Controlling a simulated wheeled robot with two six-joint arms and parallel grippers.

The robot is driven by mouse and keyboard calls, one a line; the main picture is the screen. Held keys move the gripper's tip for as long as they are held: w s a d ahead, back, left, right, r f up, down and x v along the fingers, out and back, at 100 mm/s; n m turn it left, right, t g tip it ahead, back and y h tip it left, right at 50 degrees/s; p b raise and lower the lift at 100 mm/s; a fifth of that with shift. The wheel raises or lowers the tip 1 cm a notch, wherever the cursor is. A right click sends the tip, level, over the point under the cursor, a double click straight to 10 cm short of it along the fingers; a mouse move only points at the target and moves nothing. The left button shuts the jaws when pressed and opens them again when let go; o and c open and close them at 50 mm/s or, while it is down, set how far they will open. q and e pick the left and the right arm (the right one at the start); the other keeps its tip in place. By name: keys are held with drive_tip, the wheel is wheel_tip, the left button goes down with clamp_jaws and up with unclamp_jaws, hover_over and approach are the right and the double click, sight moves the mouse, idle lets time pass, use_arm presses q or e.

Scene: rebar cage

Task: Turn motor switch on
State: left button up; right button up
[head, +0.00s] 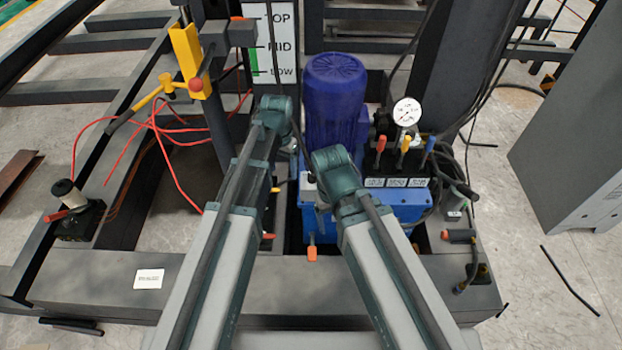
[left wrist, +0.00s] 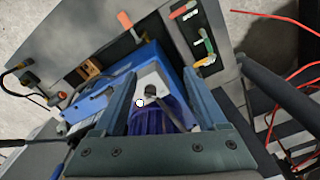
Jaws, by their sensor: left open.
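The motor is a blue finned cylinder (head: 335,95) standing on a blue power unit (head: 392,205) in the head view. In the left wrist view, a pale switch box (left wrist: 153,76) with a dark knob (left wrist: 150,91) sits beside the blue motor (left wrist: 150,122). My left gripper (left wrist: 161,76) is open, its two fingers on either side of the box and knob. I cannot tell whether either finger touches them.
A pressure gauge (head: 406,112) and levers with red, yellow and blue handles (head: 405,145) stand right of the motor. A yellow valve post (head: 188,60) and red hoses (head: 165,130) are at left. A grey cabinet (head: 575,140) stands far right.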

sight(312, 174)
use_arm(q)
drive_tip(key=w+d+m, duration=0.4)
drive_tip(key=w+d, duration=0.4)
drive_tip(key=w, duration=0.1)
drive_tip(key=shift+w+d+f, duration=0.2)
drive_tip(key=shift+w+f, duration=0.05)
drive_tip(key=shift+f, duration=0.1)
drive_tip(key=shift+f+b, duration=0.1)
drive_tip(key=shift+b, duration=0.2)
wheel_tip(312, 174, down, 14)
drive_tip(key=b, duration=1.3)
drive_tip(key=shift+r, duration=0.2)
drive_tip(key=shift+r, duration=0.1)
clamp_jaws()
